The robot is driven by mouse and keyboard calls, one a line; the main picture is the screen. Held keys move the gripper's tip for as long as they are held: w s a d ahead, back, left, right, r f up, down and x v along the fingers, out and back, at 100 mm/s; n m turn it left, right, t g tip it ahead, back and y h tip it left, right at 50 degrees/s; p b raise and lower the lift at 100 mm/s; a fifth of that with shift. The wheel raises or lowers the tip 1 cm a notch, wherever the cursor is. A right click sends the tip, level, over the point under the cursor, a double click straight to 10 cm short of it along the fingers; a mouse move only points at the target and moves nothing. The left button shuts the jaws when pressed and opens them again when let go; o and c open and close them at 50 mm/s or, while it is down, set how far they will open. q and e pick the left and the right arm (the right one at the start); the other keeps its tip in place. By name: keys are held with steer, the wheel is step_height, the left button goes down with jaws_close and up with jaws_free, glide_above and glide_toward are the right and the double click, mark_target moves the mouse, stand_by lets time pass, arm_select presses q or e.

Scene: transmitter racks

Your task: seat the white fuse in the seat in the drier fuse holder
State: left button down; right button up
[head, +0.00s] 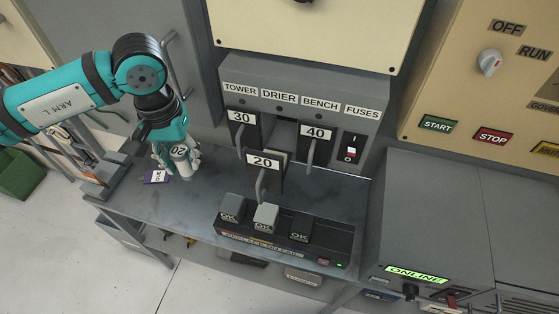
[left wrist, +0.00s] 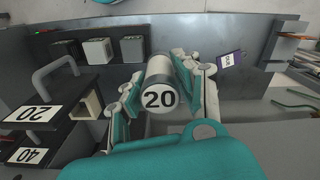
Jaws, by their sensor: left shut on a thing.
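The white fuse (head: 180,153) is a cylinder with a dark band and a 20 on its end; it also shows in the left wrist view (left wrist: 158,97). My left gripper (head: 176,165) is shut on it, with a finger on each side in the left wrist view (left wrist: 160,85). It holds the fuse over the left part of the bench, left of the drier fuse holder. The drier fuse holder (head: 263,163), marked 20, is drawn out from the panel under DRIER. In the left wrist view the holder (left wrist: 40,115) is at left, with a pale opening beside its handle. My right gripper is out of view.
Holders marked 30 (head: 241,117) and 40 (head: 316,132) flank the drier one. A purple tag (head: 156,176) lies near my left gripper. Some bench top between gripper and stand is clear.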

arm_select(q)
steer(key=shift+d+r, duration=0.2)
steer(key=shift+d, duration=0.2)
steer(key=p, duration=0.7)
glide_above(272, 152)
steer(key=s, duration=0.3)
steer(key=shift+w+a, duration=0.1)
steer(key=shift+w, duration=0.15)
steer(key=shift+f, duration=0.15)
steer(key=shift+d+f+b, duration=0.2)
steer(key=shift+f+b, duration=0.1)
steer(key=shift+w+a+f, duration=0.1)
steer(key=shift+f, duration=1.35)
